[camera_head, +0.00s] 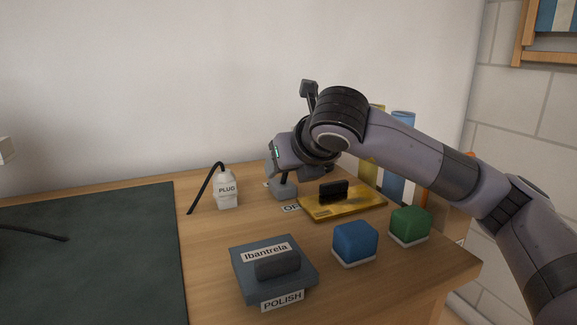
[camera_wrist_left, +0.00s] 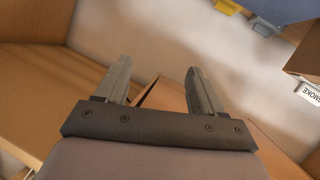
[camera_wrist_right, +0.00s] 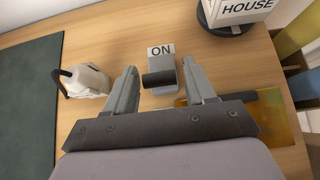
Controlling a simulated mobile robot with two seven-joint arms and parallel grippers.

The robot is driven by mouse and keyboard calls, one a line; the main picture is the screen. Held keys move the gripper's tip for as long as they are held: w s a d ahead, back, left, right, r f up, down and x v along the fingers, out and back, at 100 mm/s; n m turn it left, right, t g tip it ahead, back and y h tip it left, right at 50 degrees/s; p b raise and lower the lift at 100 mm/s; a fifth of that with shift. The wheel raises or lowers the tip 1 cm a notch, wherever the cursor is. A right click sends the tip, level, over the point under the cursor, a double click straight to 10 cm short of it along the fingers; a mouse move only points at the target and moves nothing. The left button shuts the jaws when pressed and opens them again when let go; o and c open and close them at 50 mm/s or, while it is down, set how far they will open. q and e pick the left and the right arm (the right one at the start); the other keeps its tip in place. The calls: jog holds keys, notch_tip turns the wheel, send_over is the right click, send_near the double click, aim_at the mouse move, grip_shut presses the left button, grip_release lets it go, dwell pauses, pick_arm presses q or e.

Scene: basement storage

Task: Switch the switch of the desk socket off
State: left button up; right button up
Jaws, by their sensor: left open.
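The desk socket's switch (camera_head: 283,191) is a small grey block on the wooden desk, right of the white plug. An "OF…" label (camera_head: 291,208), partly hidden, lies in front of it. In the right wrist view the switch has a dark lever (camera_wrist_right: 158,78) and an "ON" label (camera_wrist_right: 160,50) behind it. My right gripper (camera_wrist_right: 159,64) is open, pointing down at the switch; the lever shows between its fingers, and I cannot tell whether they touch it. My left gripper (camera_wrist_left: 158,66) is open and empty, away from the desk socket.
A white plug (camera_head: 227,190) with black cord stands left of the switch. A yellow board (camera_head: 345,207) with a black handle is close on the right. A blue block (camera_head: 355,241), a green block (camera_head: 409,224) and a "POLISH" box (camera_head: 272,268) are in front. A "HOUSE" container (camera_wrist_right: 238,12) stands behind.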

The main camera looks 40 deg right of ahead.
jog(key=shift+s, duration=0.1)
jog(key=p+v, duration=0.1)
jog(key=v, duration=0.6)
jog(key=shift+p, duration=0.3)
dwell(0.3)
